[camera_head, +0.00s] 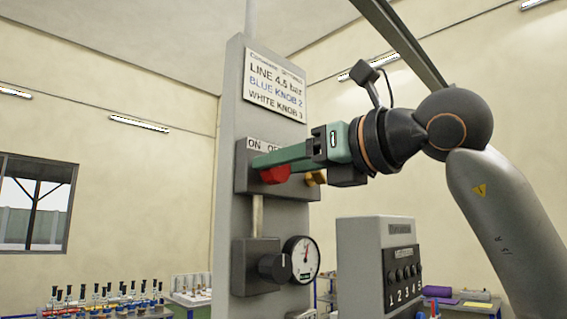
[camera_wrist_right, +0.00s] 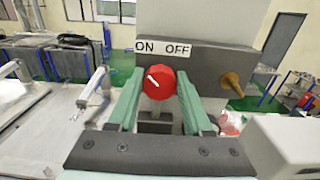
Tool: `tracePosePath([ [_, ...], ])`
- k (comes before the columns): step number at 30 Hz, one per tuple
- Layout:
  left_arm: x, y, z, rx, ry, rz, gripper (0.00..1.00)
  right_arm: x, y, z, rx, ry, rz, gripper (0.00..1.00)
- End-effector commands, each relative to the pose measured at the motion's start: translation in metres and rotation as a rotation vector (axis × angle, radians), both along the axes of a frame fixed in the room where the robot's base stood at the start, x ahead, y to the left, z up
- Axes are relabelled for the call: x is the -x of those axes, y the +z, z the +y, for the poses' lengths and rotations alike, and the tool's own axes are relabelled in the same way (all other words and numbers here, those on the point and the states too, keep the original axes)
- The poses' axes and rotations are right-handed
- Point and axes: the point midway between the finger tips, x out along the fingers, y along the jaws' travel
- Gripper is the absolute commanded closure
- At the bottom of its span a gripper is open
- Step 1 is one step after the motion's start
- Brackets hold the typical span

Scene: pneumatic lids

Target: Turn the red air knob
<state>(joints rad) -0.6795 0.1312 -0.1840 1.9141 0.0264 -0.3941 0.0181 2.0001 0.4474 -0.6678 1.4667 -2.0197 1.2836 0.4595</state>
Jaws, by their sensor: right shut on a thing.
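The red air knob (camera_head: 275,174) sits on a dark grey block (camera_head: 243,170) on the grey column, under an ON OFF label. It also shows in the right wrist view (camera_wrist_right: 160,82), with a white pointer line slanting to the upper left, toward ON. My right gripper (camera_head: 262,162) reaches in from the right and is shut on the red knob; in the right wrist view its green fingers (camera_wrist_right: 160,90) stand on either side of the knob. My left gripper is in neither view.
A brass fitting (camera_wrist_right: 232,82) sticks out right of the knob. Below are a black regulator knob (camera_head: 274,268) and a round gauge (camera_head: 302,259). A grey box with numbered knobs (camera_head: 375,262) stands at lower right. A sign (camera_head: 275,84) is above.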

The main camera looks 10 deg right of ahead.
Motion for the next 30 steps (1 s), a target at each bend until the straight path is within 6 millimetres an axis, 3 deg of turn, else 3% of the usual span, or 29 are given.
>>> tracePosePath([
  [11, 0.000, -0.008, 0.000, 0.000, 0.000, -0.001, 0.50, 0.000, 0.000, -0.001, -0.105, -0.001, 0.066, 1.00],
  [30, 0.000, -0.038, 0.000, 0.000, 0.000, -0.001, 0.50, -0.002, -0.002, -0.004, -0.593, -0.001, 0.387, 1.00],
])
